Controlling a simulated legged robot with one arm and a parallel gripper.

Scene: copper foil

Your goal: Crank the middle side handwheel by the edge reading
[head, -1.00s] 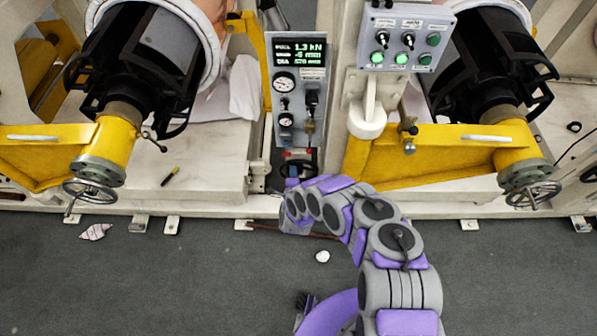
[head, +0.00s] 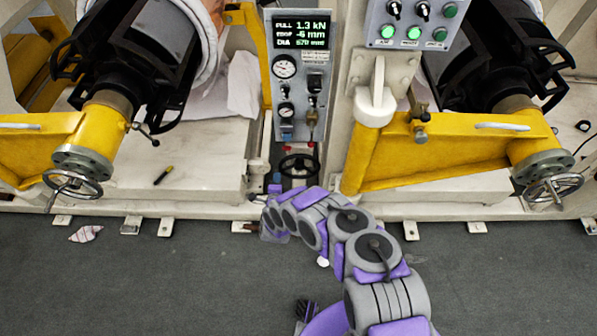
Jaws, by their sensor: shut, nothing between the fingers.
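The middle handwheel (head: 299,165) is a small dark wheel low between the two yellow-armed stands, under the gauge panel (head: 299,110). The panel's display (head: 302,34) reads pull 1.3 kN, edge -6 mm, and a diameter of about 670 mm. My arm reaches up from the lower right. My gripper (head: 275,184), small and purple-grey, is at its far end, shut and empty. It lies just below and left of the wheel in the picture. The arm partly covers it, and I cannot tell whether it touches the wheel.
Other handwheels stand at left (head: 73,183) and right (head: 553,188). A switch box (head: 415,18) with green lights hangs upper right.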

